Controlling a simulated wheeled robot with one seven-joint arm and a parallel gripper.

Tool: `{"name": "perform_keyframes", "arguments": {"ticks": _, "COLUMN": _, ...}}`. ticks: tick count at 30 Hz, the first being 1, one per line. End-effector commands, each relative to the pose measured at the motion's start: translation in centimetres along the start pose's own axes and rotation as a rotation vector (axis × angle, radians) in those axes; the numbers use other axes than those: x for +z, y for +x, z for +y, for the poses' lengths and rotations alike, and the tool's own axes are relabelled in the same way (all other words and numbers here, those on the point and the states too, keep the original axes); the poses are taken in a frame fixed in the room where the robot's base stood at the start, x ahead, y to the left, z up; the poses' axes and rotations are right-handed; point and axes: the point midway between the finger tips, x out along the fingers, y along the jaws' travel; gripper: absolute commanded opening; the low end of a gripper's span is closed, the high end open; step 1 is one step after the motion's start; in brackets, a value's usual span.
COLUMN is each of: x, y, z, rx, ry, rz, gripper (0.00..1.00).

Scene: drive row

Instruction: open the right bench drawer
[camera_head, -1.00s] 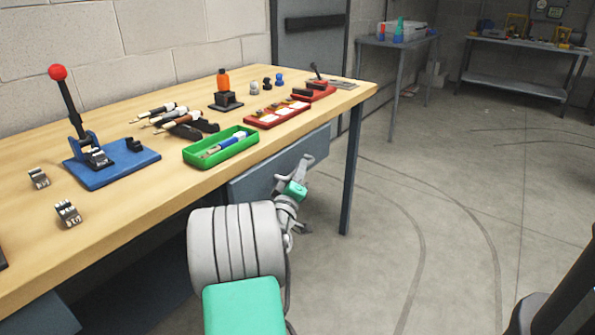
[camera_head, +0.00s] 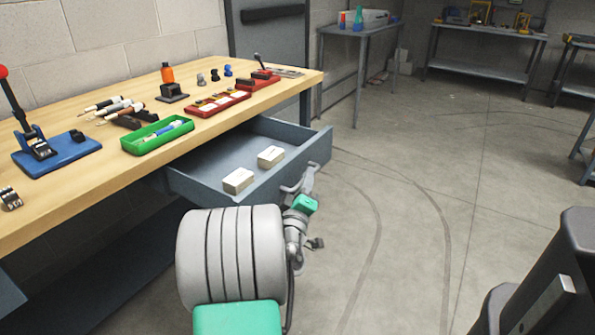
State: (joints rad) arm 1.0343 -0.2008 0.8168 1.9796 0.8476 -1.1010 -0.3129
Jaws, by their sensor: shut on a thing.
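The right bench drawer (camera_head: 210,165) is a blue-grey metal box, pulled well out from under the wooden bench top (camera_head: 65,198). Two pale blocks (camera_head: 239,180) lie inside it on the bare floor. My gripper (camera_head: 303,182) is at the drawer's front panel, shut on its handle. The handle itself is mostly hidden by my gripper and wrist. My arm comes up from the bottom of the view in front of the drawer.
A grey side table (camera_head: 360,32) stands behind. The floor (camera_head: 420,190) to the right is clear.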

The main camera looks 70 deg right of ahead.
Motion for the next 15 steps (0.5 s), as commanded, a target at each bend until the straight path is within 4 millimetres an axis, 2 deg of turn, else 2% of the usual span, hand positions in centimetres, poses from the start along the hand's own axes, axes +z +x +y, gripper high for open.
{"name": "perform_keyframes", "arguments": {"ticks": 2, "x": 0.2, "y": -0.06, "z": 0.61, "rx": 0.006, "ry": 0.0, "rz": 0.0, "gripper": 0.0}}
{"name": "perform_keyframes", "arguments": {"ticks": 15, "x": 0.38, "y": -0.4, "z": 0.73, "rx": 0.004, "ry": 0.001, "rz": 0.007, "gripper": 0.0}}
